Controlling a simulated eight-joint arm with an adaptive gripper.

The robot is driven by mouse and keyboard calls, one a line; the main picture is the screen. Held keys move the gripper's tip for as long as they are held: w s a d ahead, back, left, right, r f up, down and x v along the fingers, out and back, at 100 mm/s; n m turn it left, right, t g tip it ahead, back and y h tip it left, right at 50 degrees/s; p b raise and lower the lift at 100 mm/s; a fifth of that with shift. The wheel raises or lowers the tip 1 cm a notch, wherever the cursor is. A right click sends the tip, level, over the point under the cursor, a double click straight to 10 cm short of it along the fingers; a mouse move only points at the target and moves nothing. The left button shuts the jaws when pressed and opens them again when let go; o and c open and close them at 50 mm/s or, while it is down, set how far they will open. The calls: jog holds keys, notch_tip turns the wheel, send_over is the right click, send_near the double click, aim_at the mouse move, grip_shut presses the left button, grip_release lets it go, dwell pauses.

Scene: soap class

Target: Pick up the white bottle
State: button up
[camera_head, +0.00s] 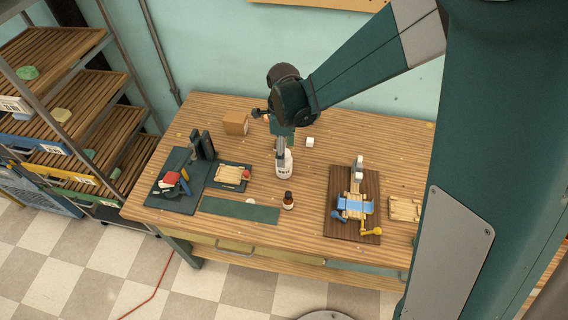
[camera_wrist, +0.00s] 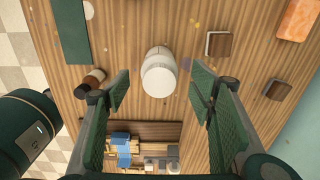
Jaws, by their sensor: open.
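The white bottle (camera_head: 285,165) stands upright on the wooden table, below my gripper (camera_head: 281,145) in the head view. Its upper part is partly hidden by the gripper there. In the wrist view the white bottle (camera_wrist: 158,73) shows from above, ahead of and between the two finger pads. My gripper (camera_wrist: 160,92) is open, with a clear gap on both sides of the bottle. No touch between fingers and bottle shows.
A small brown bottle (camera_head: 288,201) stands close in front of the white bottle. A brown board (camera_head: 340,218) with blue and yellow items lies to the right.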

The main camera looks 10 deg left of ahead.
jog(key=shift+f, duration=1.05)
jog(key=shift+d+f+b, duration=0.1)
jog(key=shift+f+b, duration=0.2)
jog(key=shift+f, duration=2.25)
jog(key=c, duration=1.1)
jog(key=shift+r, duration=0.1)
jog(key=shift+r+p, duration=0.45)
jog(key=shift+r, duration=4.45)
